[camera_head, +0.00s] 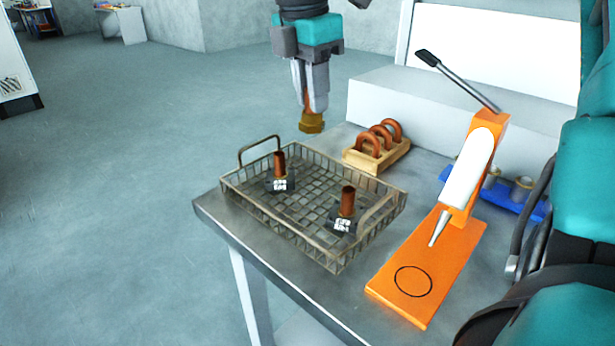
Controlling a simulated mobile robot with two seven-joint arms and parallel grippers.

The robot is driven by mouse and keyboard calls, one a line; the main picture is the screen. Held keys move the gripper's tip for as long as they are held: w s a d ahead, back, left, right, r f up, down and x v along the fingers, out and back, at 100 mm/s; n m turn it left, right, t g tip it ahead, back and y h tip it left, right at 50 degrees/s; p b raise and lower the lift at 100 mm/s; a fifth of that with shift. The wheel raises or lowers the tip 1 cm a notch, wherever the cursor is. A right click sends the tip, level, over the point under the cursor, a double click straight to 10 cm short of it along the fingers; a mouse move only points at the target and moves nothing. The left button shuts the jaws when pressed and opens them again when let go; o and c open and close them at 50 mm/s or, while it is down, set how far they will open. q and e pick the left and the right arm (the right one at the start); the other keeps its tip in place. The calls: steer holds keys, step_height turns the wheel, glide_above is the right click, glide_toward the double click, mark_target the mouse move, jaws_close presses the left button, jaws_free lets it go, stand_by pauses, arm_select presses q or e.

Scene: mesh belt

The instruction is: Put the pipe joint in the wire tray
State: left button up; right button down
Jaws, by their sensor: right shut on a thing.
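My right gripper (311,108) hangs down at the top middle, shut on a brass-coloured pipe joint (311,124). The joint is held in the air above the far side of the wire tray and does not appear to touch it; its upper part is hidden between the fingers. The wire tray (335,258) is a mesh basket with two raised handles, standing on the table. Two copper-coloured upright pieces (280,163) (347,201) stand in it on dark bases with white markings. My left gripper is not in view.
An orange lever press (455,262) stands right of the tray. A wooden rack with copper rings (376,158) is behind the tray. A blue holder (510,199) with brass-coloured fittings lies behind the press. The grey table's (238,217) left edge is close to the tray.

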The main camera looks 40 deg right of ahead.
step_height(320, 180, down, 14)
steer(key=shift+w+f+b, duration=0.1)
steer(key=shift+b, duration=0.45)
steer(key=shift+f+b, duration=0.15)
steer(key=shift+b, duration=0.25)
steer(key=c, duration=1)
jaws_free()
steer(key=shift+r+p, duration=0.55)
steer(key=r, duration=0.3)
steer(key=a+r, duration=0.1)
steer(key=r, duration=0.7)
steer(key=shift+a+r+p, duration=0.2)
steer(key=shift+a+p, duration=0.05)
steer(key=shift+p, duration=0.15)
